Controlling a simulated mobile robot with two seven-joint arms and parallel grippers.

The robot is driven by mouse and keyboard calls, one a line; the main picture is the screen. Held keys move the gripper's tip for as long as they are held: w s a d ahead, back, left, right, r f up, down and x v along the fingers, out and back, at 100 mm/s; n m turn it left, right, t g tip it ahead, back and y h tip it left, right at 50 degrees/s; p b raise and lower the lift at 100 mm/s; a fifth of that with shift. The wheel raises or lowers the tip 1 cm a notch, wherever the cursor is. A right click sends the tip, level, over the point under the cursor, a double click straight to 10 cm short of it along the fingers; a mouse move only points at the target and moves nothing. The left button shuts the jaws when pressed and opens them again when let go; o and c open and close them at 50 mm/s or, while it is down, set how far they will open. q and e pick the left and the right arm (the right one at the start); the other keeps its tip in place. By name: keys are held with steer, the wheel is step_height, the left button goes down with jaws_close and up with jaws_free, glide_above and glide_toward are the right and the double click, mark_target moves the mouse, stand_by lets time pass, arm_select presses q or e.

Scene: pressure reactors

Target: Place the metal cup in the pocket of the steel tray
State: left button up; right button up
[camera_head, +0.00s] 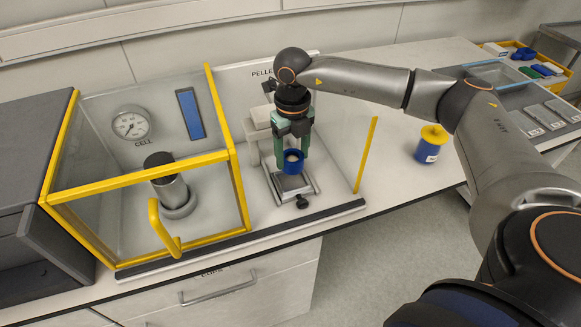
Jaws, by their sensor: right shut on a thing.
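My right gripper (292,140) has green fingers pointing down and is shut on the metal cup (293,163), which shows a blue band around it and a pale inside. The cup is right over the small steel tray (297,189) at the station marked "PELLE…". I cannot tell whether the cup touches the tray or is just above it. The tray's pocket is hidden under the cup. My left gripper is not in view.
A yellow-framed clear enclosure (150,183) with a gauge and a metal cylinder (170,188) stands left. A clear panel with a yellow edge (366,154) stands right of the tray. A blue jar with a yellow lid (430,146) stands farther right. A black knob (302,202) is in front.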

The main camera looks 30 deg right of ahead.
mark_target(292, 160)
step_height(292, 160, down, 5)
steer(key=shift+r, duration=0.15)
steer(key=shift+f, duration=0.2)
steer(key=shift+f, duration=0.1)
steer(key=o, duration=1.5)
steer(key=shift+r+p, duration=0.25)
steer(key=shift+p, duration=0.05)
step_height(292, 160, up, 12)
steer(key=shift+f+b, duration=0.15)
steer(key=shift+b, duration=0.7)
